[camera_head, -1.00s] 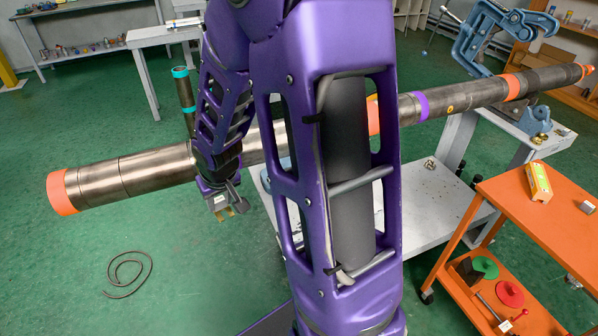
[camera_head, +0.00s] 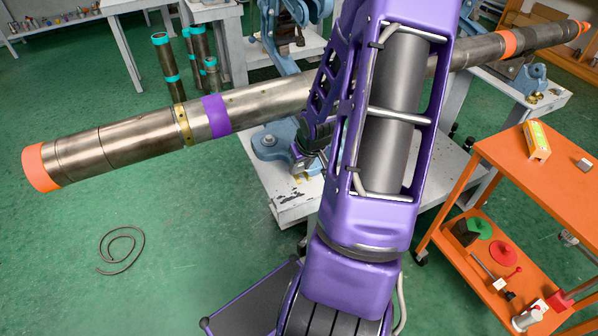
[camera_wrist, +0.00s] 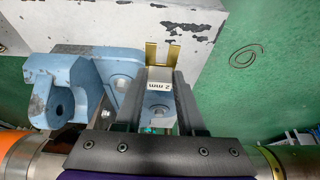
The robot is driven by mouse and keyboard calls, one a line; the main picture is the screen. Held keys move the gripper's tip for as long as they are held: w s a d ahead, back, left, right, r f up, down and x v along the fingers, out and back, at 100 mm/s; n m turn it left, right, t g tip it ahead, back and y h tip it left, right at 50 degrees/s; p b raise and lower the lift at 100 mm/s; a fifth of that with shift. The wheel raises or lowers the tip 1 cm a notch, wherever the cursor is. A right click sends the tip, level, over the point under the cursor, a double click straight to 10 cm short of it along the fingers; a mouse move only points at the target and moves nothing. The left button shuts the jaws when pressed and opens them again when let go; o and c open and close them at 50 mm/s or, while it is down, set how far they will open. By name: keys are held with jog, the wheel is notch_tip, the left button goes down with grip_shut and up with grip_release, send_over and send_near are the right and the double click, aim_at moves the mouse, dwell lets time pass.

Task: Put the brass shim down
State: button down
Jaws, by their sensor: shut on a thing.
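My gripper (camera_wrist: 161,92) is shut on the brass shim (camera_wrist: 150,53), which carries a tag reading "2 mm". The shim is a small gold fork with two prongs that point away from my fingers. In the wrist view its prongs show over the worn white bench top (camera_wrist: 205,22), near the blue vise casting (camera_wrist: 125,75). I cannot tell whether it touches the bench.
The pipe runs across the scene, with orange ends and a purple band. Several dark pipes with teal bands stand behind. A coiled hose (camera_head: 122,250) lies on the open green floor.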

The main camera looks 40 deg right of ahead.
aim_at(302, 177)
jog(key=shift+f+b, duration=1.05)
jog(key=shift+f, duration=1.9)
jog(key=shift+f, duration=0.15)
jog(key=c, duration=0.5)
grip_release()
jog(key=shift+r, duration=0.3)
jog(key=p+v, duration=0.6)
jog(key=v, duration=0.5)
jog(key=shift+s+r, duration=0.2)
jog(key=shift+r, duration=0.1)
jog(key=shift+a, duration=0.1)
